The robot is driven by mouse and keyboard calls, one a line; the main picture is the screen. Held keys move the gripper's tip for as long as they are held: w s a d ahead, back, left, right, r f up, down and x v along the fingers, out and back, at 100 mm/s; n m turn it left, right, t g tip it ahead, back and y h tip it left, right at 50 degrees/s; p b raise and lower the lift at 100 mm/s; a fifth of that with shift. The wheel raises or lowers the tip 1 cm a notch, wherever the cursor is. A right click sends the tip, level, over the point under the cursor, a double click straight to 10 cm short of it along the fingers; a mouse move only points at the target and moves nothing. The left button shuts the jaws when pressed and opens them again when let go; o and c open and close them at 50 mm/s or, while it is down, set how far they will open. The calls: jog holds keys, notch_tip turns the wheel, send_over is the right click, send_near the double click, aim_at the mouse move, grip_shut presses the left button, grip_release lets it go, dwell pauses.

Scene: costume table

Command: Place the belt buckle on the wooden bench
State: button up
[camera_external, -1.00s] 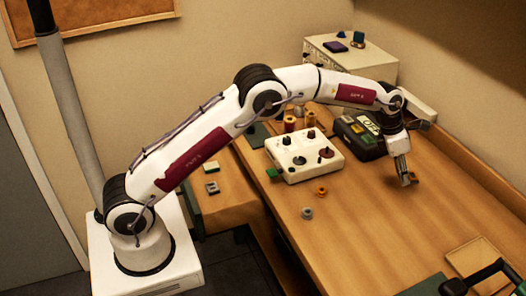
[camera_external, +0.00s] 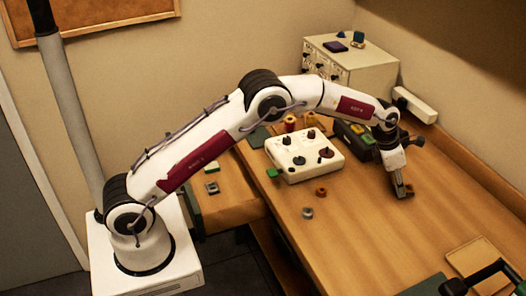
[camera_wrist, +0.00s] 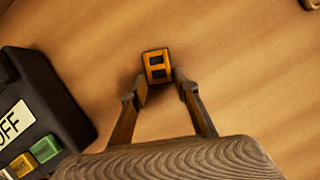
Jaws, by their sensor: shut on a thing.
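My gripper (camera_external: 403,193) points down over the right part of the wooden bench top (camera_external: 375,240). In the wrist view, its two fingers (camera_wrist: 160,82) are shut on a small orange-yellow piece with two dark rectangular openings (camera_wrist: 156,63), which looks like the belt buckle. The piece sits between the fingertips, close to the wood; I cannot tell whether it touches it. In the external view the piece is mostly hidden by the fingers.
A black box with an OFF label (camera_wrist: 32,105) stands left of my gripper. A white control box (camera_external: 305,158) stands further left, with a brown ring (camera_external: 321,192) and a grey ring (camera_external: 307,213) in front. A tan tray (camera_external: 478,260) lies front right. Wood around my gripper is clear.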

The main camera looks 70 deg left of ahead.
jog(key=shift+f, duration=0.15)
jog(key=o, duration=1.2)
jog(key=shift+v, duration=6.2)
